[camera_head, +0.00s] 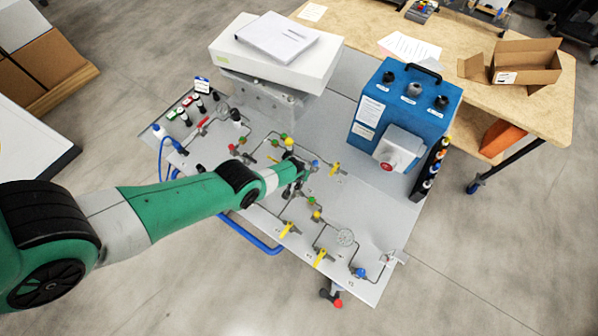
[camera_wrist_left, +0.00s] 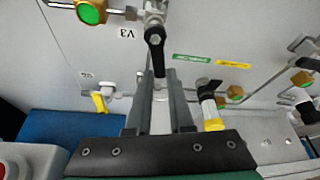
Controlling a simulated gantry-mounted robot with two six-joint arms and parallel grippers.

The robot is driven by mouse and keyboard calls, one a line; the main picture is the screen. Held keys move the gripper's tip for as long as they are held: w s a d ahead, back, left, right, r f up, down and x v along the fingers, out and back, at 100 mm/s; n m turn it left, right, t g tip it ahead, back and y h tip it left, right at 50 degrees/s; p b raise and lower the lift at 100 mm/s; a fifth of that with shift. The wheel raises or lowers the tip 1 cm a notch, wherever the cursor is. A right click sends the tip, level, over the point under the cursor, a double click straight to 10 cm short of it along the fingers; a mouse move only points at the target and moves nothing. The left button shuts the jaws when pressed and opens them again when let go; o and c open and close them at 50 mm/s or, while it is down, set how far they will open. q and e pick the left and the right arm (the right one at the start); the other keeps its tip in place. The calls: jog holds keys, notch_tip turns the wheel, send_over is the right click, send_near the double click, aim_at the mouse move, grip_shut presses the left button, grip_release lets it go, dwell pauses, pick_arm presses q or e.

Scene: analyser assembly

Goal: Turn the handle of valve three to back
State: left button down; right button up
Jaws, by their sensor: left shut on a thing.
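In the left wrist view, valve three's black handle (camera_wrist_left: 156,50) hangs from a grey valve body beside an upside-down V3 label (camera_wrist_left: 127,34). The handle's free end points down the picture, toward my gripper. My left gripper (camera_wrist_left: 160,80) is shut on that free end, with one finger on each side. In the head view, my left gripper (camera_head: 291,188) is over the middle of the grey panel (camera_head: 350,215), and my wrist largely hides valve three there. My right gripper is in neither view.
Pipes and yellow-handled valves (camera_head: 323,257) surround my gripper on the panel. A blue box (camera_head: 405,115) with a grey unit and red knob stands at the right. A white box (camera_head: 275,60) is at the back.

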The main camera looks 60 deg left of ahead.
aim_at(297, 187)
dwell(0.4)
pick_arm(q)
jog(key=c, duration=0.8)
grip_release()
jog(key=p+v, duration=1.1)
jog(key=p, duration=0.2)
jog(key=shift+r+p, duration=0.25)
jog(key=shift+p, duration=0.15)
jog(key=shift+d, duration=0.1)
